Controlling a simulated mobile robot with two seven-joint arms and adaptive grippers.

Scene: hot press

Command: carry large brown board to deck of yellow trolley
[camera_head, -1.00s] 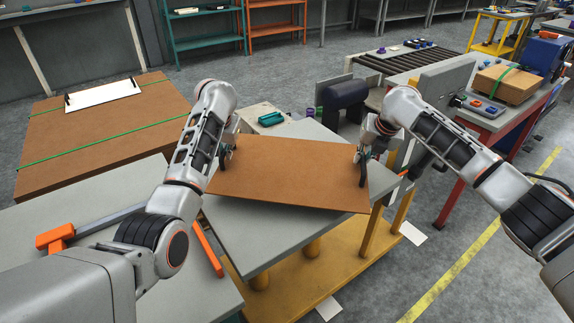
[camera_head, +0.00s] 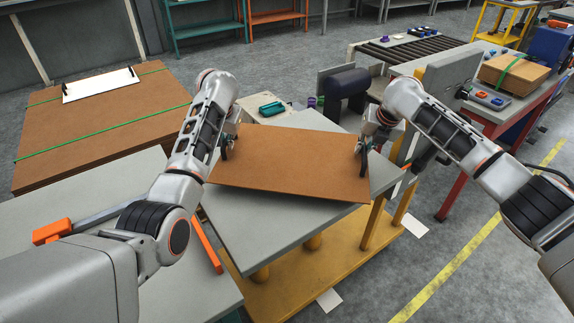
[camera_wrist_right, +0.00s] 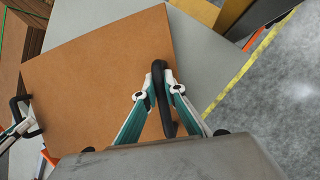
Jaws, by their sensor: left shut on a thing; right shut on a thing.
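The large brown board (camera_head: 290,165) is level or nearly so over the grey deck (camera_head: 262,235) of the yellow trolley (camera_head: 300,282). I cannot tell whether it touches the deck. My left gripper (camera_head: 226,148) is shut at the board's left end; it and a black handle (camera_wrist_right: 20,112) show in the right wrist view. My right gripper (camera_head: 364,150) is shut on a black handle (camera_wrist_right: 158,95) at the right end. In the right wrist view my right fingers (camera_wrist_right: 157,92) close on that handle from both sides. The board hides part of the deck.
A grey-topped table (camera_head: 90,195) with an orange-handled tool (camera_head: 52,231) stands at the left, close to the trolley. A stack of brown boards (camera_head: 100,135) lies behind it. Floor is open at the front right.

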